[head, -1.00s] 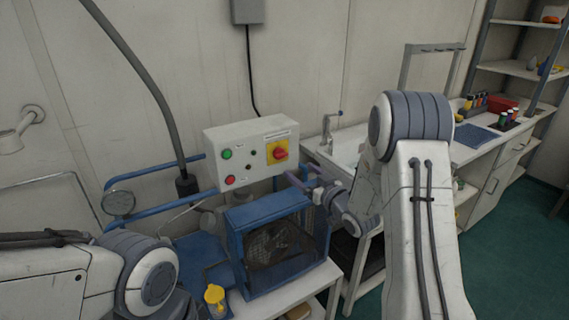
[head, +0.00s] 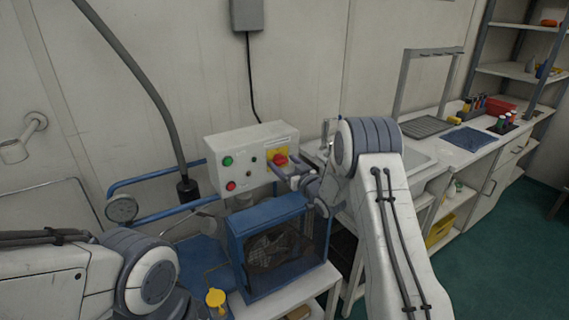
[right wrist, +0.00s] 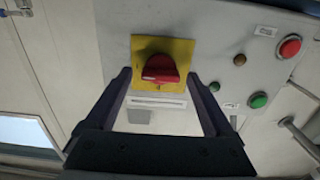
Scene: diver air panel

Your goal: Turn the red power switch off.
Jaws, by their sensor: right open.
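The red power switch (head: 280,159) is a rotary knob on a yellow plate at the right end of the white control box (head: 222,180). In the right wrist view the red knob (right wrist: 160,68) sits on its yellow plate (right wrist: 178,46), above and between my finger tips. My right gripper (head: 283,178) is open and empty just in front of the switch. In the right wrist view its two dark fingers (right wrist: 160,82) stand wide apart, with the knob between them and no visible contact. My left gripper is out of view; only my left arm shows.
Green and red buttons (head: 229,171) sit on the left of the box. A blue-framed compressor unit (head: 236,250) stands below it. A blue pipe rail and a gauge (head: 121,208) are at left.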

